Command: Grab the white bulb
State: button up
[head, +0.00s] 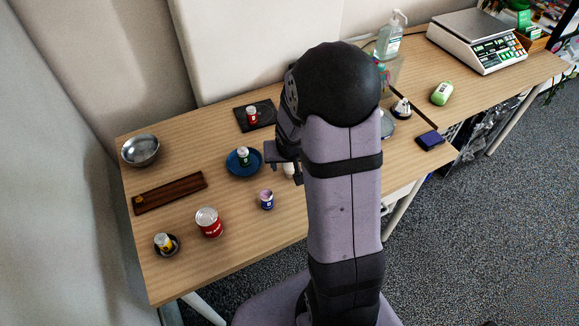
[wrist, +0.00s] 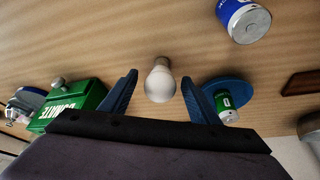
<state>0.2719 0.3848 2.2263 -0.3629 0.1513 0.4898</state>
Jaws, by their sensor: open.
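The white bulb (wrist: 160,82) lies on the wooden table in the wrist view, between my two blue fingertips with a gap on each side. My gripper (wrist: 160,77) is open and empty. In the head view only a small pale part of the bulb (head: 289,171) shows below my gripper (head: 284,160); the arm and fingers hide the rest.
A blue plate (wrist: 238,86) with a green-and-white can (wrist: 226,107) is close beside one finger. A green donation box (wrist: 80,99) is beyond the other. A blue can (head: 266,200) stands nearby. A red can (head: 209,223) and metal bowl (head: 140,150) are farther left.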

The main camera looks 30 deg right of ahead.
jog(key=shift+f, duration=0.1)
jog(key=c, duration=0.9)
notch_tip(320, 180, up, 10)
jog(key=shift+r+p, duration=0.1)
jog(key=shift+p, duration=1)
